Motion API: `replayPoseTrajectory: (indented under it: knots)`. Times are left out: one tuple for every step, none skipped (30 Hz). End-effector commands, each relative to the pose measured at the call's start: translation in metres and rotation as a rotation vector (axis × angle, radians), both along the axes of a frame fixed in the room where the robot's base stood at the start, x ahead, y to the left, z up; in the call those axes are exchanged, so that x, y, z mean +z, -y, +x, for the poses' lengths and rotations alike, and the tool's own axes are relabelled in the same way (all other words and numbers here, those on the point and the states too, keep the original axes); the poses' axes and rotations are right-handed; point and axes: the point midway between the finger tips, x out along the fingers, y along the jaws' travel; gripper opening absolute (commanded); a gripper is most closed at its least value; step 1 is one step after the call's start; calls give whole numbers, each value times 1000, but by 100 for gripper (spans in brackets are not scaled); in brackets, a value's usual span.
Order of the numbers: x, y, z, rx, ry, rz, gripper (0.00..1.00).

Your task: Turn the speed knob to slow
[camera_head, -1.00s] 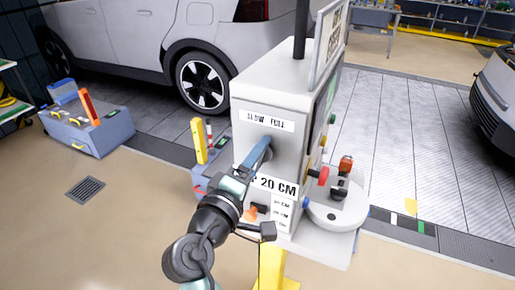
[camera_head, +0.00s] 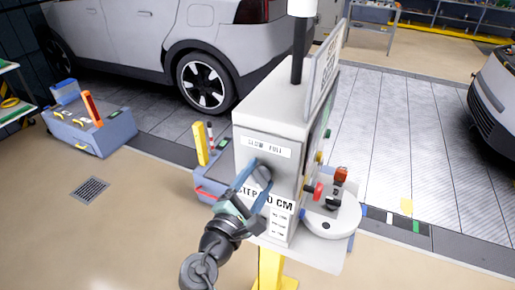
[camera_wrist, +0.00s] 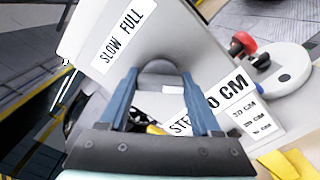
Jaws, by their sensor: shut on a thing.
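The speed knob (camera_head: 264,174) is a grey round knob on the end face of the pale grey control cabinet (camera_head: 270,112). It sits below a white label (camera_head: 266,147) reading SLOW FULL. In the wrist view the knob (camera_wrist: 160,70) lies between the two blue fingers of my gripper (camera_wrist: 159,80), and the label (camera_wrist: 123,35) is up and to the left. In the head view my gripper (camera_head: 259,178) is at the knob, shut on it. The fingers hide the knob's sides, and I cannot tell where any pointer mark faces.
A STEP 20 CM label (camera_head: 266,199) is below the knob. A round white stand (camera_head: 333,217) with red and black knobs is at the cabinet's right. A blue-grey box with a yellow post (camera_head: 200,144) stands behind left. Open floor (camera_head: 130,235) lies to the left.

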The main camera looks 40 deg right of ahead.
Motion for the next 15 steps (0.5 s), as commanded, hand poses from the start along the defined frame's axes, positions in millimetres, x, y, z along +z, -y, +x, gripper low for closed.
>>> replayPoseTrajectory:
  knots:
    - [1,-1,0,1,-27,-9,9]
    - [1,-1,0,1,-41,-15,9]
    - [1,-1,0,1,-59,-22,9]
    - [1,-1,0,2,-70,-26,9]
    - [1,-1,0,2,-81,-31,9]
    - [0,-1,0,1,-95,-37,9]
    - [0,-1,0,1,-104,-41,9]
    - [0,-1,0,1,-112,-44,9]
    - [0,-1,0,1,-121,-48,9]
    - [0,0,0,1,-126,-50,9]
    - [-1,-1,0,2,-132,-53,9]
    - [-1,-1,0,2,-137,-55,9]
    - [-1,0,0,2,-140,-57,9]
    - [-1,0,0,2,-143,-58,9]
    - [-1,0,0,2,-146,-59,9]
